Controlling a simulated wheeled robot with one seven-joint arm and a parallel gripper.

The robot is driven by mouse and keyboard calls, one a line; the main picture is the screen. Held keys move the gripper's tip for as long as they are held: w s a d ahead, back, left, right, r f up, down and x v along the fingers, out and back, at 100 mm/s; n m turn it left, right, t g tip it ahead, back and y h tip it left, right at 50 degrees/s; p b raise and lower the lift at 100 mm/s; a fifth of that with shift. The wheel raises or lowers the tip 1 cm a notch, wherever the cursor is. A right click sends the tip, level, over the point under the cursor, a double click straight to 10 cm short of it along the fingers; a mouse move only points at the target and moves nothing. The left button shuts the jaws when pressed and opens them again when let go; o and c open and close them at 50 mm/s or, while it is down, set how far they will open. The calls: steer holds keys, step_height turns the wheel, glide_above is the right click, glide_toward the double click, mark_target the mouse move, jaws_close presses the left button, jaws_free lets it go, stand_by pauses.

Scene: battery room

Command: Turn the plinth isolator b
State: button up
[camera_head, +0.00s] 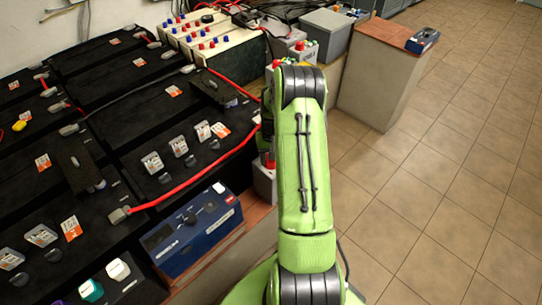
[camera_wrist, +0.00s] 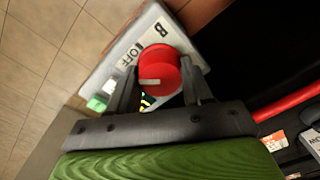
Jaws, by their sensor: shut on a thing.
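The plinth isolator b is a light grey box with a red round knob (camera_wrist: 158,66) on its face, seen in the wrist view. The face (camera_wrist: 128,45) carries a black "B" and the word "OFF". The knob has a pale mark on its near side. My gripper (camera_wrist: 160,80) is shut on the knob, with one dark finger on each side of it. In the head view my green arm hides the gripper and most of what is below it. Part of a grey box (camera_head: 265,183) with red on it shows at the arm's left edge.
Black battery banks (camera_head: 105,65) with red cables fill the left. A blue box (camera_head: 192,232) stands on the ledge left of my arm. Beyond the arm are a grey box (camera_head: 327,33) and a pedestal (camera_head: 380,75) with a blue device (camera_head: 423,39). The tiled floor at right is clear.

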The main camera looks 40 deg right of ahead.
steer(key=m, duration=0.4)
steer(key=shift+m, duration=0.3)
steer(key=shift+m+p, duration=0.3)
steer(key=shift+m, duration=2)
steer(key=o, duration=1)
steer(key=shift+o, duration=0.2)
step_height(320, 180, up, 16)
steer(key=p, duration=0.4)
steer(key=shift+s+f, duration=0.15)
steer(key=shift+s, duration=0.1)
